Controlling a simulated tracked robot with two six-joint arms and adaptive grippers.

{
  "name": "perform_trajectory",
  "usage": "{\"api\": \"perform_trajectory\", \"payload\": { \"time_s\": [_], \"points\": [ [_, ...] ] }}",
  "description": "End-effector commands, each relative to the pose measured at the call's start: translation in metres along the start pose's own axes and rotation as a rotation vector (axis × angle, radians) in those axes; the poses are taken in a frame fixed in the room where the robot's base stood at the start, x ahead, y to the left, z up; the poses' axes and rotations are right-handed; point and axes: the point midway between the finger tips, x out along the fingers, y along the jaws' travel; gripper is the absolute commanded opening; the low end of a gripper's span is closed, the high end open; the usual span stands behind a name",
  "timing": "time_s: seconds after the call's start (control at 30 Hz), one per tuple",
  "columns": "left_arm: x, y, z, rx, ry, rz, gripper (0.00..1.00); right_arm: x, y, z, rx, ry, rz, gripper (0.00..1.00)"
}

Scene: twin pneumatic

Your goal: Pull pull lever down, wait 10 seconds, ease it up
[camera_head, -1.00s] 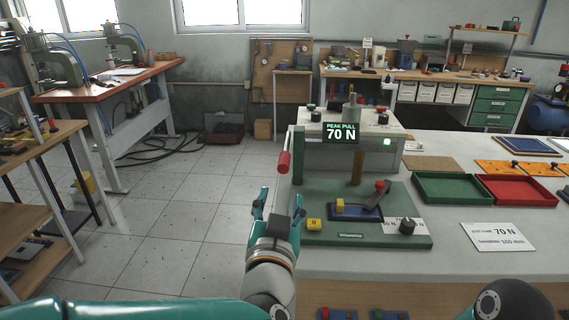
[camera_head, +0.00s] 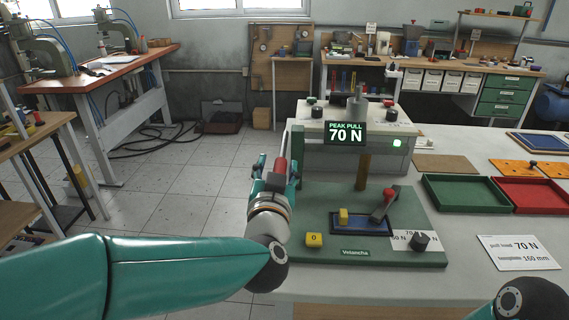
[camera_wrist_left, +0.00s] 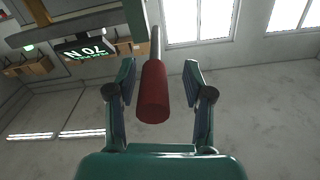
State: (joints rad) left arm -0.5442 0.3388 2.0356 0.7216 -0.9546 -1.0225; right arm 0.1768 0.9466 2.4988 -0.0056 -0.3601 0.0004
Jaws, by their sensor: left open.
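The pull lever's red handle (camera_head: 281,170) hangs at the left side of the green test stand. It also shows in the left wrist view as a red cylinder (camera_wrist_left: 154,92) on a grey rod. My left gripper (camera_head: 275,172) is open, with the handle between its two fingers; in the left wrist view gaps show on both sides. The display (camera_head: 345,133) reads "PEAK PULL 70 N", and a green light (camera_head: 397,143) glows beside it. My right gripper is not in view.
A card (camera_head: 519,253) reads "pull load 70 N". Green (camera_head: 464,207) and red trays stand at right.

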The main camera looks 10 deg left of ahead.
Motion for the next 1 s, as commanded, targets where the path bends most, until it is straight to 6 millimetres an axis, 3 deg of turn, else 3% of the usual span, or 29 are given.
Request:
{"api": "perform_trajectory", "payload": {
  "time_s": [0.23, 0.57, 0.77, 0.8, 1.0],
  "points": [
    [0.001, 0.011, -0.002, 0.000, 0.004, 0.020, 0.52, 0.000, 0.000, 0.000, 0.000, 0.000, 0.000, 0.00],
    [0.002, 0.015, -0.003, 0.000, 0.006, 0.027, 0.00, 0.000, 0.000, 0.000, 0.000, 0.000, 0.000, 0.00],
    [0.002, 0.015, -0.003, 0.000, 0.006, 0.028, 0.00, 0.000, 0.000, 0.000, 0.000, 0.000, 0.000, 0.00],
    [0.002, 0.004, -0.001, 0.000, 0.004, 0.025, 0.00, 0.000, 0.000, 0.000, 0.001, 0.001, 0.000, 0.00],
    [0.002, 0.010, -0.006, -0.002, -0.005, 0.023, 0.00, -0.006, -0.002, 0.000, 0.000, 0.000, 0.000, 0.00]
  ]
}}
